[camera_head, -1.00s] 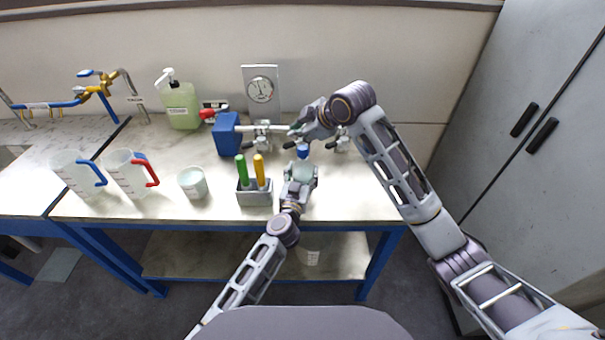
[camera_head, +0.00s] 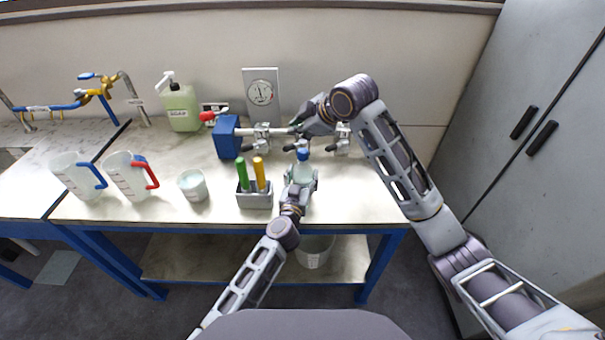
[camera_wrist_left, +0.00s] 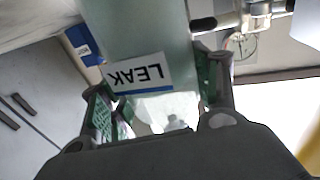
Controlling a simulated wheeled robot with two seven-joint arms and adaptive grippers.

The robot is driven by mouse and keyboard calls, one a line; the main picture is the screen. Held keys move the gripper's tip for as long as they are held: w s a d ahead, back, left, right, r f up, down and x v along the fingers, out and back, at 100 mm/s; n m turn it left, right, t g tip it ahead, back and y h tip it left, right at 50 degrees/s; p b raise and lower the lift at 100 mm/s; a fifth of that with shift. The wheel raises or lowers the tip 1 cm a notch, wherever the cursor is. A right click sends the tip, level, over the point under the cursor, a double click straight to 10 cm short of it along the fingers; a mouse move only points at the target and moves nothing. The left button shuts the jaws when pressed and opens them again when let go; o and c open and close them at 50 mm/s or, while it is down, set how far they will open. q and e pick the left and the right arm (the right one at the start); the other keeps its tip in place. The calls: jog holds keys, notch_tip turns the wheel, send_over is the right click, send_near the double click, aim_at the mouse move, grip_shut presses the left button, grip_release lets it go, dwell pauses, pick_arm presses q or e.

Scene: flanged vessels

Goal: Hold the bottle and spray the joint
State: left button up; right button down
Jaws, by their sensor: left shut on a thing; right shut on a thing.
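The bottle (camera_head: 301,172) is pale and translucent with a blue cap, upright above the front of the bench. My left gripper (camera_head: 301,185) is shut around it from below. In the left wrist view the bottle (camera_wrist_left: 150,35) stands between the green-padded fingers and carries a "LEAK" label. My right gripper (camera_head: 300,131) is shut on the horizontal pipe, just behind and above the cap. The pipe (camera_head: 285,130) runs right from a blue box, with metal clamps (camera_head: 262,136) on it. The joint is partly hidden by my right gripper. I cannot tell whether any spray is coming out.
A grey holder (camera_head: 254,201) with a green and a yellow handle stands just left of the bottle. The blue box (camera_head: 227,137), a white cup (camera_head: 193,186), two jugs (camera_head: 124,178) and a soap bottle (camera_head: 180,108) are farther left. A gauge (camera_head: 261,92) is on the wall.

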pick_arm(q)
jog(key=shift+f, duration=0.15)
jog(key=o, duration=1.3)
jog(key=shift+s, duration=0.2)
jog(key=shift+v, duration=5.8)
